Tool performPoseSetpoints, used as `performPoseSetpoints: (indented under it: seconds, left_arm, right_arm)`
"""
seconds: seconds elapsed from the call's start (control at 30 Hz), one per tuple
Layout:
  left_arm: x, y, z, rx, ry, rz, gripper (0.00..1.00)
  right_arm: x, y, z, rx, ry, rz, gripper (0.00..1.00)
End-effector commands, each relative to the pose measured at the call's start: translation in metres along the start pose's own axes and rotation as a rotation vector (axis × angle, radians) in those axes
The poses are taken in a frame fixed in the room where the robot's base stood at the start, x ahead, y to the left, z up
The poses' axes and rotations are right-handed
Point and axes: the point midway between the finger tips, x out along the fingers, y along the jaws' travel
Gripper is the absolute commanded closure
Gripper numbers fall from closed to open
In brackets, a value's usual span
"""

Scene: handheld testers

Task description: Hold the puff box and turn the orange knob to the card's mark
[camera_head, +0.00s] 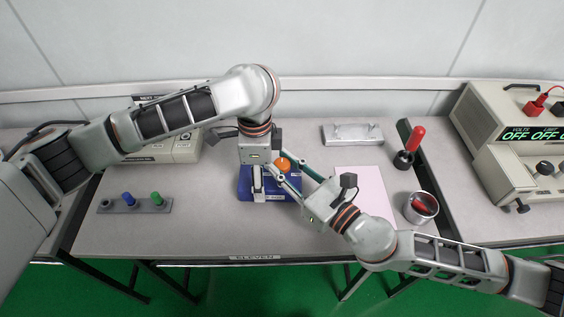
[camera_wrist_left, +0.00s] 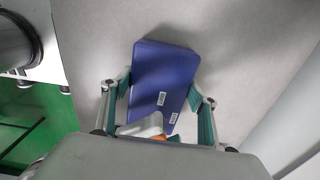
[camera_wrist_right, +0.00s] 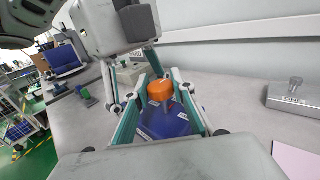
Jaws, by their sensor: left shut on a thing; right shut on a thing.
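The blue puff box (camera_head: 245,192) sits on the grey table in front of me. Its orange knob (camera_head: 283,163) is on top. My left gripper (camera_head: 259,182) comes down from above and is shut on the box; in the left wrist view its green-padded fingers flank the blue box (camera_wrist_left: 160,75). My right gripper (camera_head: 286,171) reaches in from the front right and is shut on the knob, which also shows between its fingers in the right wrist view (camera_wrist_right: 160,90). I cannot make out a card's mark or the knob's pointer.
A pale pink sheet (camera_head: 372,184) lies right of the box. A metal plate (camera_head: 352,133), a red-handled tool (camera_head: 415,139) and a tin (camera_head: 433,205) are around it. A strip with blue and green knobs (camera_head: 118,208) lies left. A power supply (camera_head: 490,130) stands far right.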

Motion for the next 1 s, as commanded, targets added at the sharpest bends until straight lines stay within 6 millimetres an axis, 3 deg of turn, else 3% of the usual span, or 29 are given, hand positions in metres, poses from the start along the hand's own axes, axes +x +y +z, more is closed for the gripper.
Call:
performPoseSetpoints:
  seconds: [1.0]
  left_arm:
    - [0.0002, 0.0009, -0.0009, 0.001, 0.002, 0.002, 0.62]
  right_arm:
    - [0.0006, 0.001, 0.0008, 0.005, -0.001, -0.631, 0.97]
